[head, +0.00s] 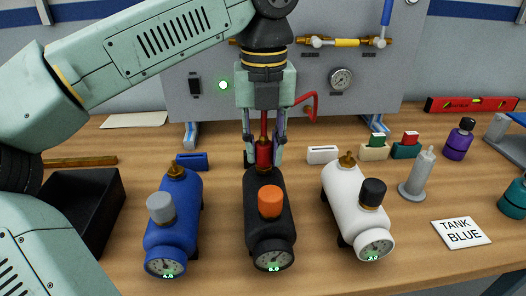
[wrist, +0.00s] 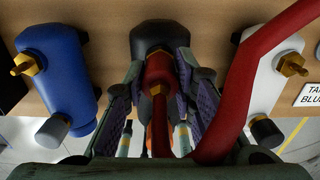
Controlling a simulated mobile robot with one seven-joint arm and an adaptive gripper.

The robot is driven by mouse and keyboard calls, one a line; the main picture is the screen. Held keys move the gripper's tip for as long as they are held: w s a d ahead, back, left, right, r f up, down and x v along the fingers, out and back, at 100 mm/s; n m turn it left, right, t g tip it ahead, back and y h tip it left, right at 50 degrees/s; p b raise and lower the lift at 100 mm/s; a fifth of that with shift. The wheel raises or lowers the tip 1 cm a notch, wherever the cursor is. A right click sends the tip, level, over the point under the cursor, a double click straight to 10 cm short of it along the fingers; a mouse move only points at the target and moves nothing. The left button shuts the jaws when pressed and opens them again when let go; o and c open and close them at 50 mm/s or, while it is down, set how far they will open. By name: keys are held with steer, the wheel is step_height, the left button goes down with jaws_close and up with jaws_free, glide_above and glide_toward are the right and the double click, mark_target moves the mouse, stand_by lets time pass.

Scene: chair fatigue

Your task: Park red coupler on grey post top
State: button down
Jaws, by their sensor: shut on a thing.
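The red coupler (head: 264,153) is upright between the fingers of my gripper (head: 264,150), at the back end of the black tank (head: 268,222). In the wrist view the coupler (wrist: 158,70) sits between the two finger pads, with a red hose running from it. Its end meets the black tank's top, where a bit of brass shows; I cannot tell whether it is joined to the fitting. The grey post (head: 417,172) stands on a round base to the right of the white tank, with nothing on its top. My gripper is apart from the post.
A blue tank (head: 173,225) and a white tank (head: 353,205), each with a brass fitting, flank the black one. A "TANK BLUE" card (head: 461,232) lies at right. The grey panel (head: 200,98) stands behind. A purple bottle (head: 459,140) is beyond the post.

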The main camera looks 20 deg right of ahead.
mark_target(264, 135)
steer(key=shift+r, duration=0.15)
steer(key=shift+r+p, duration=1.45)
steer(key=shift+r, duration=0.05)
step_height(264, 135, up, 4)
steer(key=p, duration=0.3)
stand_by(0.4)
